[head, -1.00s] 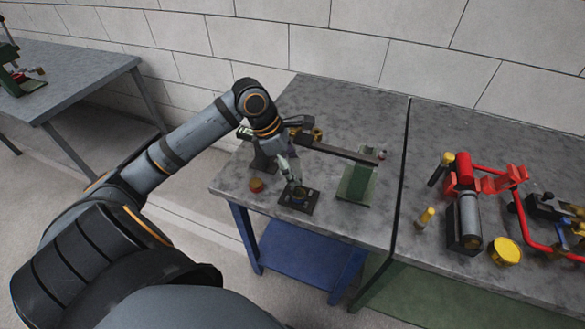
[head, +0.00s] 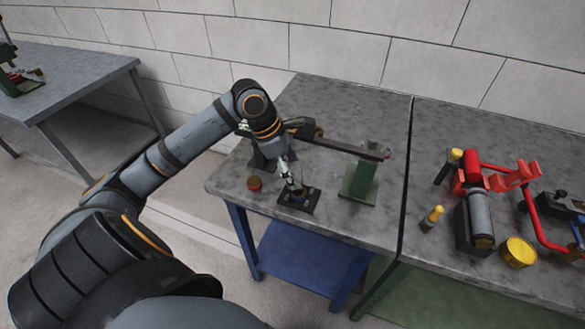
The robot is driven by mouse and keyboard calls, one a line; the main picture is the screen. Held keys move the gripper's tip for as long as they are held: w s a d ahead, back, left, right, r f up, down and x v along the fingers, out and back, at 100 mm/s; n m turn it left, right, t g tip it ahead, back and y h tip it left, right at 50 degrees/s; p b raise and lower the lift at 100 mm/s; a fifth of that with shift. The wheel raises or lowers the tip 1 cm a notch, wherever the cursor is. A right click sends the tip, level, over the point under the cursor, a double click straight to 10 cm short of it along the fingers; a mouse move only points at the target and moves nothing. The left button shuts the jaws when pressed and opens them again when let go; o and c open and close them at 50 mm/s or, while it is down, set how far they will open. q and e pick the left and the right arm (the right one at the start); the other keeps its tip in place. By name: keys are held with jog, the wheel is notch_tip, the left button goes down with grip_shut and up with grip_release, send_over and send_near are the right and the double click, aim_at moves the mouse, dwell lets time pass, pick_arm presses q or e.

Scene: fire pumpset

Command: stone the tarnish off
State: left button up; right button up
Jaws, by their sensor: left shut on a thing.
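My left gripper (head: 294,187) points down at a small dark square block (head: 285,206) near the front edge of the grey bench. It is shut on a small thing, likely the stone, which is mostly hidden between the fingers. The fingertips are right at a small round part (head: 304,196) on top of the block; whether the held thing touches it I cannot tell. Tarnish is too small to make out. My right gripper is not in view.
A red-brown round piece (head: 254,184) lies left of the block. A green stand (head: 360,184) with a long dark bar (head: 345,149) is close on the right. The right bench holds a yellow-tipped piece (head: 433,218), a yellow tin (head: 518,252) and red pipework (head: 492,178).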

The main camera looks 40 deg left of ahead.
pick_arm(q)
jog(key=shift+f, duration=0.95)
jog(key=shift+s+d+r+p, duration=0.15)
jog(key=shift+s+d+p, duration=0.25)
jog(key=shift+d, duration=0.2)
jog(key=shift+s+d+r+p, duration=0.1)
jog(key=shift+s+d+p, duration=0.15)
jog(key=shift+d+p, duration=0.25)
jog(key=shift+s+d+f, duration=0.15)
jog(key=shift+s+d, duration=0.3)
jog(key=shift+d, duration=0.25)
jog(key=shift+s+d+f, duration=0.1)
jog(key=shift+s+d, duration=0.35)
jog(key=shift+d, duration=0.25)
jog(key=shift+r+p, duration=0.25)
jog(key=shift+p, duration=0.75)
jog(key=shift+f, duration=0.1)
jog(key=shift+a+f, duration=0.1)
